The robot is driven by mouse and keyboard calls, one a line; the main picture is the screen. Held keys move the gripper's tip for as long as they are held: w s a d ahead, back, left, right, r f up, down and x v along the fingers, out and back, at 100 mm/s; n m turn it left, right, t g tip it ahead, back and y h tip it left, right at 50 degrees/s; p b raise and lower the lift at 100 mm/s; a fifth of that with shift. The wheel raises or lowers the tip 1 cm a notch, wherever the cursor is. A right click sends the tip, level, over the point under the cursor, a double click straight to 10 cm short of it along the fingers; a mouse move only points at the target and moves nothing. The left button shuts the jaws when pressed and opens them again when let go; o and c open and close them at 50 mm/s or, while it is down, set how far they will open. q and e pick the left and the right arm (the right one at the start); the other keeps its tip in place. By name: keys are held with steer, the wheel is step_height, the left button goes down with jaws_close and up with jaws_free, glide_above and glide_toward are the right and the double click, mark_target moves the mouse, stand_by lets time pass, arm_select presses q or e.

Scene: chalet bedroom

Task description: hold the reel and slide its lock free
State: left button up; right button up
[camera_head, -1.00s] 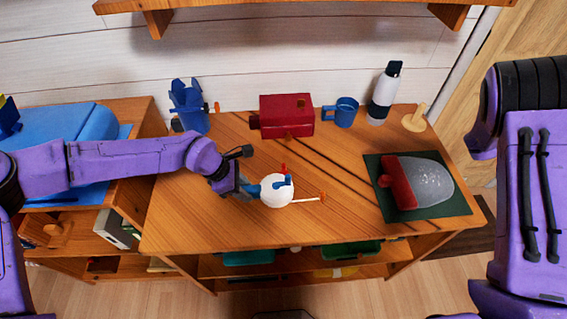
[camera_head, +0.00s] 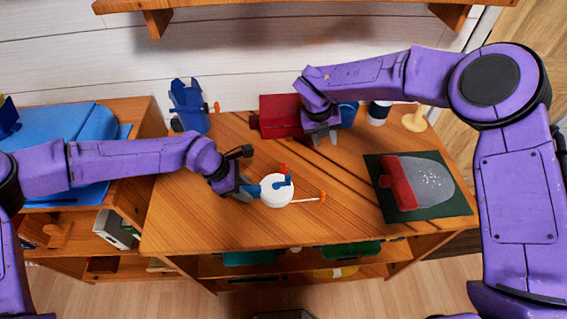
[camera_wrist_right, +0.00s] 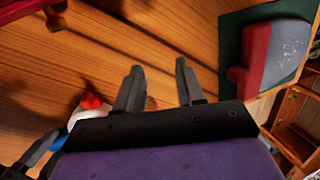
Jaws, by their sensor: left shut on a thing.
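The reel (camera_head: 277,191) is a white round body with blue parts, a red piece (camera_head: 283,168) at its top and a thin pale rod with an orange tip (camera_head: 322,196) out to the right. It is over the middle of the table. My left gripper (camera_head: 256,190) is shut on the reel's left side; its fingertips are partly hidden. My right gripper (camera_head: 325,138) is open and empty, above the table behind and to the right of the reel. In the right wrist view its two fingers (camera_wrist_right: 159,86) stand apart, and the reel's red piece (camera_wrist_right: 92,101) shows at lower left.
A red box (camera_head: 279,118) and a blue mug (camera_head: 347,114) stand behind my right gripper, partly hidden by it. A blue holder (camera_head: 189,106) is at back left. A red and grey object (camera_head: 428,184) lies on a dark green mat (camera_head: 378,192) at right. The table front is clear.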

mark_target(284, 165)
steer(key=s+a+r+n+y, duration=0.1)
steer(key=s+a+r+y, duration=0.1)
steer(key=a, duration=0.4)
steer(key=s+a+r+y, duration=0.1)
steer(key=a+r, duration=0.1)
steer(key=a, duration=0.4)
steer(key=shift+g, duration=0.4)
steer(key=f, duration=1)
steer(key=shift+s+d+f, duration=0.1)
steer(key=shift+s+d, duration=0.05)
steer(key=shift+s, duration=0.05)
jaws_close()
